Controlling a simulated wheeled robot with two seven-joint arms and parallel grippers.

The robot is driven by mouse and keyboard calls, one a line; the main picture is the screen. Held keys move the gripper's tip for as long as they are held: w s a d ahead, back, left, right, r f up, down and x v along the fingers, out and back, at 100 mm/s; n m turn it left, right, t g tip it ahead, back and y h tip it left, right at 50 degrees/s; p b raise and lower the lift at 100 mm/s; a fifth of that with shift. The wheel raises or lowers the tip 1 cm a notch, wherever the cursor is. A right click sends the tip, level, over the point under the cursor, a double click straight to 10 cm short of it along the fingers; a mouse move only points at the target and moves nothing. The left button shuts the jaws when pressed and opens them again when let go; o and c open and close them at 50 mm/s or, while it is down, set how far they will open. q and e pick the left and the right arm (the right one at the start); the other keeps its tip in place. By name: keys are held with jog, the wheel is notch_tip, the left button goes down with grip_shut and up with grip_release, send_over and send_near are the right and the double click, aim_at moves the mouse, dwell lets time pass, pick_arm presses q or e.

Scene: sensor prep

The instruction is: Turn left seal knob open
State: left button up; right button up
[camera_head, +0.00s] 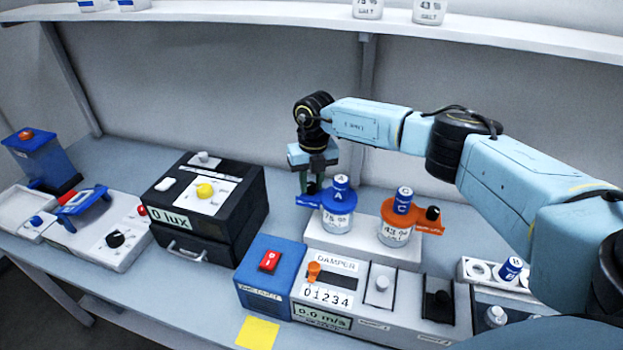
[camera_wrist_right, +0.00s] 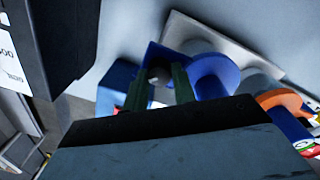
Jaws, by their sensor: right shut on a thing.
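The left jar (camera_head: 337,219) has a blue lid, a blue sensor marked A (camera_head: 340,185) and a 75 % label. It stands upright on a white block. A blue arm (camera_head: 307,202) sticks out from its lid to the left and carries the dark left seal knob (camera_head: 311,188). My right gripper (camera_head: 311,178) comes down from above and is shut on this knob. In the right wrist view the fingers (camera_wrist_right: 158,92) stand either side of the greyish knob (camera_wrist_right: 157,74), beside the blue lid (camera_wrist_right: 215,75). My left gripper is not in view.
The right jar (camera_head: 394,234) has an orange lid arm with a black knob (camera_head: 433,213). In front stand a blue switch box (camera_head: 268,290) and the damper panel (camera_head: 330,265). A black lux box (camera_head: 230,215) is at left. A shelf (camera_head: 300,15) runs along the back.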

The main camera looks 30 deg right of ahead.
aim_at(314, 185)
jog(key=shift+w+m, duration=0.1)
jog(key=shift+m, duration=0.2)
jog(key=shift+r, duration=0.1)
jog(key=o, duration=1)
jog(key=shift+d+r+b, duration=0.15)
jog(key=shift+r+b, duration=0.35)
jog(key=shift+r, duration=2.85)
jog(key=shift+d+r+b, duration=0.1)
jog(key=shift+r+b, duration=0.4)
jog(key=shift+r, duration=2.8)
